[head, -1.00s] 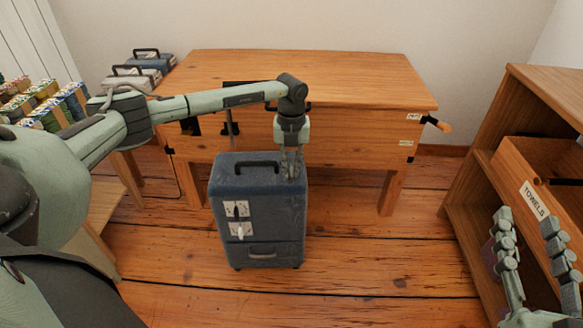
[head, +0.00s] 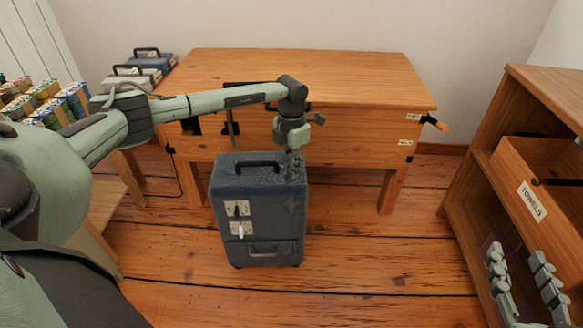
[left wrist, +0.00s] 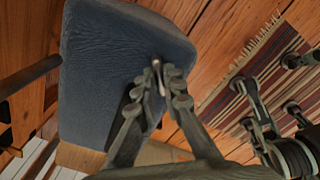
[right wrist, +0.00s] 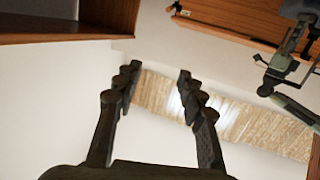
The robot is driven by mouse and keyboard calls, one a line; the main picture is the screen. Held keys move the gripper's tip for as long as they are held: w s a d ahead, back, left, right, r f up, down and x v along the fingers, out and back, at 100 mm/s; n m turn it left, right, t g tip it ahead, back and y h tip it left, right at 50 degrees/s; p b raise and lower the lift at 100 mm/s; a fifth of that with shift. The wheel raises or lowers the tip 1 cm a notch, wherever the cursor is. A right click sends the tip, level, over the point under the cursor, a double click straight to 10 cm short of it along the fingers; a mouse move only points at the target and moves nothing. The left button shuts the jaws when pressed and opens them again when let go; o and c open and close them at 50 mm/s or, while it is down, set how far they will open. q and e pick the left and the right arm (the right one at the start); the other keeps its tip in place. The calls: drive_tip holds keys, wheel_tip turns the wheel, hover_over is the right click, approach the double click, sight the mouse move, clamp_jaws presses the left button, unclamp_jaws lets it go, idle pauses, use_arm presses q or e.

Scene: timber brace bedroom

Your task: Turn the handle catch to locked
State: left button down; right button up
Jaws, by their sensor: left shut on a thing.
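A blue upright case (head: 275,215) stands on the floor in front of the wooden bench. My left gripper (head: 294,168) reaches down to its top right corner. In the left wrist view the fingers of the left gripper (left wrist: 158,82) are closed around a small metal lever (left wrist: 155,66) at the case's surface, which I take for the handle catch. Its markings are hidden, so I cannot tell its setting. The case's black carry handle (head: 258,165) is left of the gripper. My right gripper (head: 518,262) is open and empty at lower right, its fingers (right wrist: 157,73) apart.
The case's front has two pale plates with small levers, one dark (head: 237,209) and one white (head: 240,230). The wooden bench (head: 300,68) stands close behind. A shelf with a "TOWELS" drawer (head: 528,200) is at right. Floor (head: 380,250) right of the case is clear.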

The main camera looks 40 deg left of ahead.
use_arm(q)
drive_tip(key=m, duration=0.3)
drive_tip(key=shift+m, duration=0.3)
drive_tip(key=m, duration=0.3)
drive_tip(key=shift+m, duration=0.4)
use_arm(e)
drive_tip(key=shift+a+r+t+y, duration=0.15)
drive_tip(key=shift+a+r+t, duration=0.15)
drive_tip(key=shift+r, duration=0.35)
drive_tip(key=shift+a+r+t+y, duration=0.2)
drive_tip(key=shift+a+r, duration=0.1)
drive_tip(key=shift+r, duration=0.3)
use_arm(q)
drive_tip(key=c, duration=1.6)
unclamp_jaws()
drive_tip(key=shift+c, duration=0.2)
use_arm(e)
drive_tip(key=shift+f, duration=0.15)
drive_tip(key=shift+f, duration=0.1)
